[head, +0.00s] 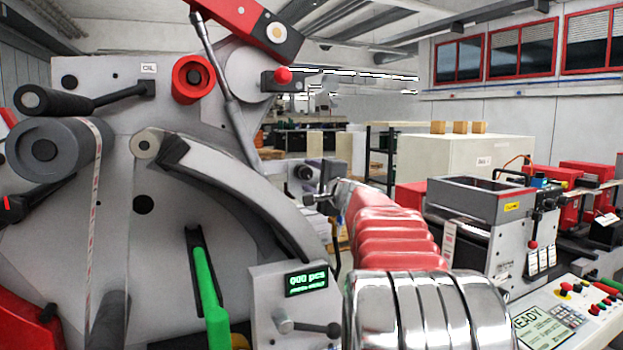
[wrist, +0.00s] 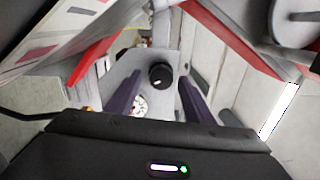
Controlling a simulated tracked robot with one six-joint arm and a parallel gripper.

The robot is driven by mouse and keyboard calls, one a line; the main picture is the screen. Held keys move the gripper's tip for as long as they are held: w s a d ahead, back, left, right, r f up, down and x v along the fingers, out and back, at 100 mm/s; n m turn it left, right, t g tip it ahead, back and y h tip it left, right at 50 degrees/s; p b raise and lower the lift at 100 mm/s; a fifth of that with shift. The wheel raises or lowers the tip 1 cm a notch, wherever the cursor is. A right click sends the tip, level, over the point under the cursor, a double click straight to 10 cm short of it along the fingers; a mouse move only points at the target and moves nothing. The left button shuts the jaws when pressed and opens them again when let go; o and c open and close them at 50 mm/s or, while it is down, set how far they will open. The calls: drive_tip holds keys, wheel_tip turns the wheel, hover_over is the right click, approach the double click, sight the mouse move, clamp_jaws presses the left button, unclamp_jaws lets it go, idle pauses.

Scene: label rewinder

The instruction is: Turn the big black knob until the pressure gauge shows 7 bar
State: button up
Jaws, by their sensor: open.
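The big black knob (wrist: 160,75) shows in the wrist view on a grey panel, facing me, with a small light mark on its face. My gripper (wrist: 158,90) is open, its two purple fingers left and right of the knob in the picture. I see no finger touching it. The pressure gauge (wrist: 138,106) is a small white dial below and left of the knob, beside the left finger and partly covered. Its reading is too small to tell. In the head view a dark round knob (head: 305,172) shows near the end of my arm, where the gripper is mostly hidden.
The rewinder's grey face (head: 130,240) fills the left of the head view, with a green lever (head: 208,290) and a counter display (head: 306,282). A control panel (head: 560,320) stands at right.

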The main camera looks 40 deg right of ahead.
drive_tip(key=v, duration=1.3)
drive_tip(key=shift+s, duration=0.3)
drive_tip(key=shift+f, duration=0.1)
